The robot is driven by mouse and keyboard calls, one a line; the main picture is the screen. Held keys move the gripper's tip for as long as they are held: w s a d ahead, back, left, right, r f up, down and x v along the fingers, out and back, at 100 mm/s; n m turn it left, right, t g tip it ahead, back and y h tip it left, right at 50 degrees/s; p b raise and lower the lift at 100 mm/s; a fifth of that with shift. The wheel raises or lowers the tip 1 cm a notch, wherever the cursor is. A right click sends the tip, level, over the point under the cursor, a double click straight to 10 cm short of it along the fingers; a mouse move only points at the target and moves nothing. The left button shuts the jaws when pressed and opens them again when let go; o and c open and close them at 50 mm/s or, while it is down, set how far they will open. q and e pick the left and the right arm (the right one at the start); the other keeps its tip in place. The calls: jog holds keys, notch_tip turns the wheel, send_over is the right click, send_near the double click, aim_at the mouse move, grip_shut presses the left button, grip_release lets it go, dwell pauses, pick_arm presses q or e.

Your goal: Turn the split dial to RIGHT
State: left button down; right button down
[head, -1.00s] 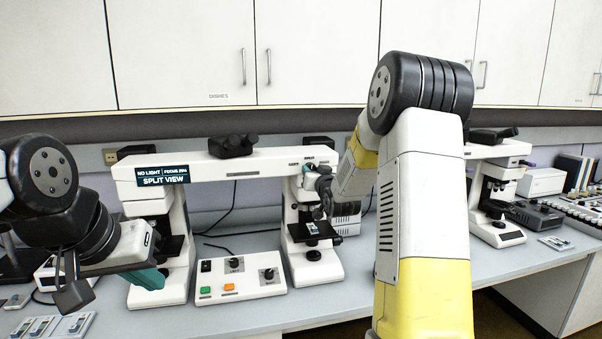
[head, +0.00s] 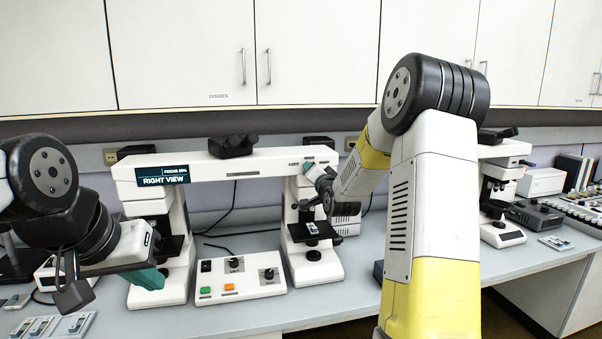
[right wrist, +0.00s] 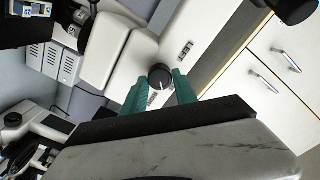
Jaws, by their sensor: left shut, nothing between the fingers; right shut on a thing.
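The split dial (right wrist: 160,77) is a round dark knob with a pale pointer mark, on the white microscope housing in the right wrist view. My right gripper (right wrist: 159,85) is shut on it, with one green finger on each side. In the head view my right gripper (head: 322,180) is at the right-hand microscope head, and the dial cannot be made out there. The display (head: 163,177) on the bridge reads "RIGHT VIEW" and a focus percentage.
A control box (head: 240,281) with green and orange buttons and knobs stands between the microscope columns. Slides (head: 52,327) lie at the front left. Another microscope (head: 500,190) stands to the right. Wall cabinets (head: 310,50) hang above the bench.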

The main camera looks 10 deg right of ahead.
dwell(0.4)
jog(key=c, duration=1)
grip_release()
jog(key=shift+o, duration=0.2)
jog(key=shift+s, duration=0.1)
jog(key=s, duration=0.7)
jog(key=shift+s+d, duration=0.15)
jog(key=shift+s, duration=0.2)
jog(key=s+a+n+g, duration=0.2)
jog(key=s+n+g, duration=0.1)
jog(key=s, duration=0.8)
jog(key=s+a+f+n+g+y, duration=0.1)
jog(key=s+a+n+g, duration=0.2)
jog(key=s, duration=0.9)
jog(key=s+a+f+n+g, duration=0.1)
jog(key=s+a+n+g, duration=0.2)
jog(key=s, duration=0.9)
jog(key=g, duration=0.2)
jog(key=shift+g+y, duration=0.3)
jog(key=shift+g, duration=0.1)
